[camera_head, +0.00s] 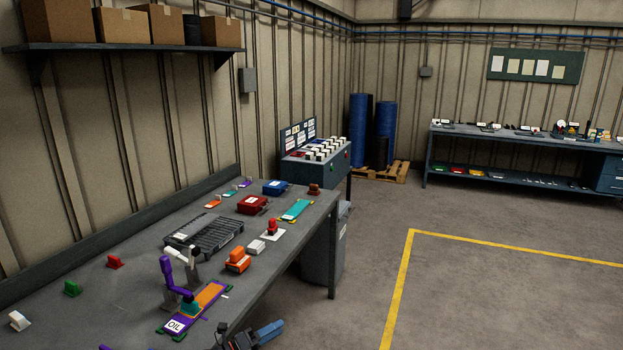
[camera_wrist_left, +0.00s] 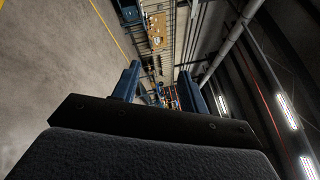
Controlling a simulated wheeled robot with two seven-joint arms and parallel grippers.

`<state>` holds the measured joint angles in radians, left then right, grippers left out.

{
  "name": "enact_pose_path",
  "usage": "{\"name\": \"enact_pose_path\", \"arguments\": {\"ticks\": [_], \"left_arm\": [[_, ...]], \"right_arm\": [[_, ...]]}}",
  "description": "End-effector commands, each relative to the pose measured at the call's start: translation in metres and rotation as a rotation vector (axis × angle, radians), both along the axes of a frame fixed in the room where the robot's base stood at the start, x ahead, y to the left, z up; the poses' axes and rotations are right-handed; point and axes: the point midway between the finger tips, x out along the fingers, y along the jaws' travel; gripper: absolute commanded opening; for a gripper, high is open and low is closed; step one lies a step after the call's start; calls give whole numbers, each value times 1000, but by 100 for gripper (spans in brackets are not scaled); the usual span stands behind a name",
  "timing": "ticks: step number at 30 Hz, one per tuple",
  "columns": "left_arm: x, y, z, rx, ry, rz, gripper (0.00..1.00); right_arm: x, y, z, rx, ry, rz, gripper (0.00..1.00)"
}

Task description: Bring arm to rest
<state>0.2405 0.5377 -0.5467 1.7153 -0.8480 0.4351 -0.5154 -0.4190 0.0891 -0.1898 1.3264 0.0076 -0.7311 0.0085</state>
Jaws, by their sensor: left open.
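My left gripper (camera_head: 262,334) shows at the bottom edge of the head view, in front of the table's near edge, with a dark body and blue fingers; part of it is cut off by the frame. In the left wrist view its two blue fingers (camera_wrist_left: 158,84) stand apart with nothing between them. That camera looks out over the floor and the tilted room, and the gripper touches nothing there. My right gripper is in neither view.
Open floor (camera_head: 480,300) with yellow lines lies to the right.

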Motion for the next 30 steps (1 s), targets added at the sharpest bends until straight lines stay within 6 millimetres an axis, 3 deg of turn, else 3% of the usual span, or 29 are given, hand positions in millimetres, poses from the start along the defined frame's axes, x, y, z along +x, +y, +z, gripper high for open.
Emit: {"name": "enact_pose_path", "arguments": {"ticks": [1,8,14,18,23,30], "left_arm": [[0,5,-28,-65,87,68,44],[-9,45,-153,-348,499,401,44],[-51,76,-265,-534,813,659,44],[-93,92,-337,-638,1011,827,44],[-154,104,-414,-740,1221,1012,44],[-264,109,-511,-862,1517,1286,44]], "right_arm": [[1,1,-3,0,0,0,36],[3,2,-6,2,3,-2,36],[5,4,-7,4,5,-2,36],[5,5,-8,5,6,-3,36],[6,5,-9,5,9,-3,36],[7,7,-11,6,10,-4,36]]}}
